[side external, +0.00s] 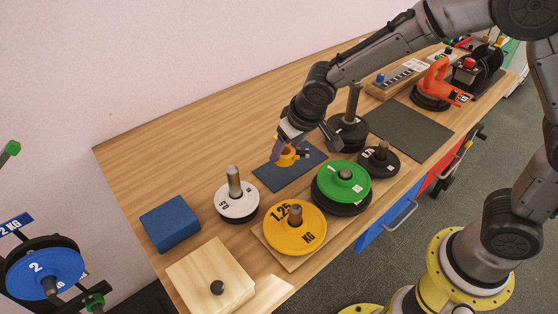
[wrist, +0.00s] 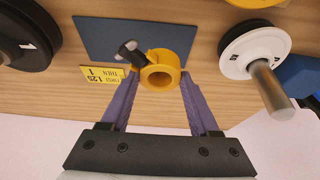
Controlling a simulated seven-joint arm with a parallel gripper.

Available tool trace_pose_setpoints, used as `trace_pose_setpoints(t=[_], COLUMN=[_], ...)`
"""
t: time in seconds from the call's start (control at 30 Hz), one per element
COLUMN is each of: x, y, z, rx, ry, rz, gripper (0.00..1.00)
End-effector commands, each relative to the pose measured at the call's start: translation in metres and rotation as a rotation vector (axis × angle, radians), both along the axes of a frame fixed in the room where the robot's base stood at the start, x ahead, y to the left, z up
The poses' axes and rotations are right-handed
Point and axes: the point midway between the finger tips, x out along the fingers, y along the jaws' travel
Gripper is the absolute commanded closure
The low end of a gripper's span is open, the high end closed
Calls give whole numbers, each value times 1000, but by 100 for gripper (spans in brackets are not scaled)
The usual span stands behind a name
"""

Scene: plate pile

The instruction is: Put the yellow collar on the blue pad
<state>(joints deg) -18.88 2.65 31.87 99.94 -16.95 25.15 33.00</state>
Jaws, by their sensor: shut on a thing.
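The yellow collar (side external: 286,157), a ring with a dark-handled screw or lever at its side, is held between the purple fingers of my gripper (side external: 283,149). In the wrist view the collar (wrist: 158,72) sits between the fingertips of my gripper (wrist: 161,80), its opening facing the camera. The blue pad (side external: 305,172) is a flat dark-blue rectangle on the wooden table, below and around the collar in the side view. In the wrist view the pad (wrist: 98,38) lies behind the collar. I cannot tell whether the collar touches it.
A white plate (side external: 237,207) on a post stands left of the pad. A yellow plate (side external: 296,232) and a green plate (side external: 341,182) stand in front. A blue block (side external: 170,224) and a wooden box (side external: 211,278) are at left. A yellow label (wrist: 101,76) lies by the pad.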

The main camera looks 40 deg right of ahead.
Motion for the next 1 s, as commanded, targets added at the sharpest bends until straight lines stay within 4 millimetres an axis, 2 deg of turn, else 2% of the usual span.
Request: trace_pose_setpoints(t=[0.1,0.37,0.57,0.97,1.0], x=[11,21,20,20,20], y=[3,5,5,5,5], z=[-13,-27,-53,-58,-58], rx=[-1,0,-1,0,0], ry=[1,1,1,-2,-2], rz=[1,0,0,0,0], gripper=[100,100,100,100,34])
